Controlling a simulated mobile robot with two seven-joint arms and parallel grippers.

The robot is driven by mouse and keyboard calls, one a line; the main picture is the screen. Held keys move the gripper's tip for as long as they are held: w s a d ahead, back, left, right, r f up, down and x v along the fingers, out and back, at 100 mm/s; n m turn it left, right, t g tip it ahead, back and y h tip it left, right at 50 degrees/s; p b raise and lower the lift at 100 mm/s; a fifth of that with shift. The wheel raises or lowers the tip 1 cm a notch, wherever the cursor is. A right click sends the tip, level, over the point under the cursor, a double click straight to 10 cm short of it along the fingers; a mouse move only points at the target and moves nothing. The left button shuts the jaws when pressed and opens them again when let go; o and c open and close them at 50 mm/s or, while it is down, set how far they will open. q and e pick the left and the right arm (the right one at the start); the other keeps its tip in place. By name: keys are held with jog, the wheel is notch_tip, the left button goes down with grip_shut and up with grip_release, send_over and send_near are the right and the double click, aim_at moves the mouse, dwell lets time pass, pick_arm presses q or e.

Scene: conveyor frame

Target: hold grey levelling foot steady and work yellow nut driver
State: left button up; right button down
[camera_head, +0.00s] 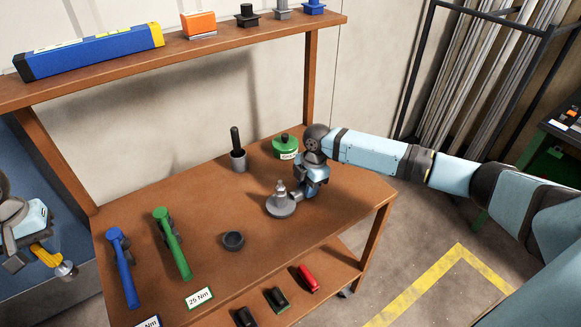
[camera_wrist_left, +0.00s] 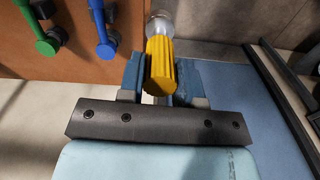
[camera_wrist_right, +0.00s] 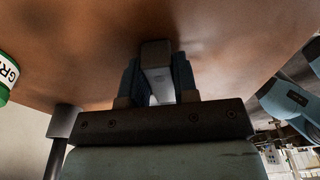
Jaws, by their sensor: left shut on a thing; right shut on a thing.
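The grey levelling foot (camera_head: 281,207), a round disc with an upright stem, stands on the brown bench. My right gripper (camera_head: 302,195) is beside it on the right, its fingers shut on a grey part of it, which shows between the fingers in the right wrist view (camera_wrist_right: 156,58). The yellow nut driver (camera_head: 45,256) is at the far left, off the bench, with its silver end pointing down and right. My left gripper (camera_head: 31,258) is shut on its yellow handle, seen between the fingers in the left wrist view (camera_wrist_left: 160,65). The driver and foot are far apart.
Blue (camera_head: 124,268) and green (camera_head: 173,243) handled tools lie on the bench's left. A dark ring (camera_head: 233,241), a cup with a black handle (camera_head: 238,158) and a green tin (camera_head: 286,149) stand around the foot. A shelf (camera_head: 180,59) spans the back.

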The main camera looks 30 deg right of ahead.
jog(key=c, duration=0.8)
grip_release()
jog(key=shift+r, duration=0.1)
notch_tip(320, 180, up, 12)
jog(key=d, duration=0.1)
jog(key=shift+d, duration=0.4)
pick_arm(q)
jog(key=shift+s, duration=0.1)
pick_arm(e)
jog(key=shift+f, duration=0.2)
